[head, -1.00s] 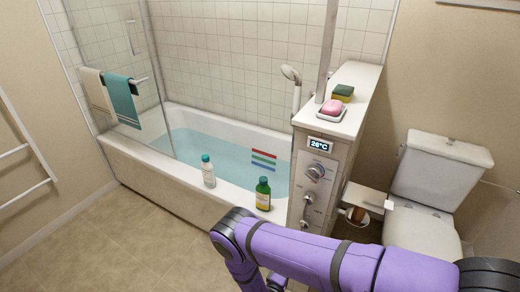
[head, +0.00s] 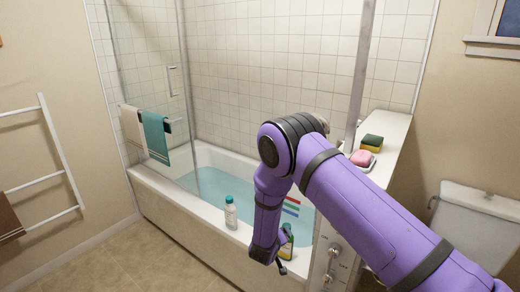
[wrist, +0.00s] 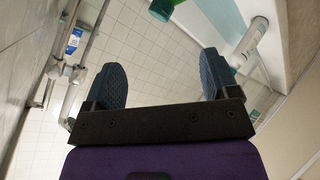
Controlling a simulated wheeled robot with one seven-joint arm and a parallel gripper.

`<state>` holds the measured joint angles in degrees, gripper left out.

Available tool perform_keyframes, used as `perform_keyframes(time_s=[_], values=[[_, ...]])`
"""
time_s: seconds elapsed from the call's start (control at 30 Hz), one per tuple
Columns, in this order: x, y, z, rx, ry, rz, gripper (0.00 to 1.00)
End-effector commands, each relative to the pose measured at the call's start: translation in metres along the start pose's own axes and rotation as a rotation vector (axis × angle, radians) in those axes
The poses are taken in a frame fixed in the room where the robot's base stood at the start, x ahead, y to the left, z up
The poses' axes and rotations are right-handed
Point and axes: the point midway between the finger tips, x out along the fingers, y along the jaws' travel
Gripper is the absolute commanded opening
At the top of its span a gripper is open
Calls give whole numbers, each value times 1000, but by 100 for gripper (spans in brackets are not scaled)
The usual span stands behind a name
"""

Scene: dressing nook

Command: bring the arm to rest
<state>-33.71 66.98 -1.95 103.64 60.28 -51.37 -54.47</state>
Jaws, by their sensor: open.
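My purple arm (head: 350,200) reaches in from the lower right of the head view, rises to a bent elbow, and its forearm hangs down in front of the bathtub (head: 160,200). My gripper shows in the wrist view (wrist: 162,82) with its two dark fingers wide apart and nothing between them. In the head view the gripper end is low beside the green bottle (head: 287,242), which the forearm partly hides. I cannot tell from the head view how far apart they are.
A white bottle with a teal cap (head: 231,213) stands on the tub rim. A toilet (head: 475,225) is at right, a towel rack (head: 50,160) at left. Floor (head: 110,265) at lower left is clear.

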Motion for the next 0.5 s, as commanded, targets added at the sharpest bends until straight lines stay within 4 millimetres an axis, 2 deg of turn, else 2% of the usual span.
perform_keyframes(time_s=[0.03,0.2,0.5], values=[[-6,14,-19,35,5,-28,81],[-27,54,-66,134,11,-136,81],[-80,135,-130,270,17,-310,81]])
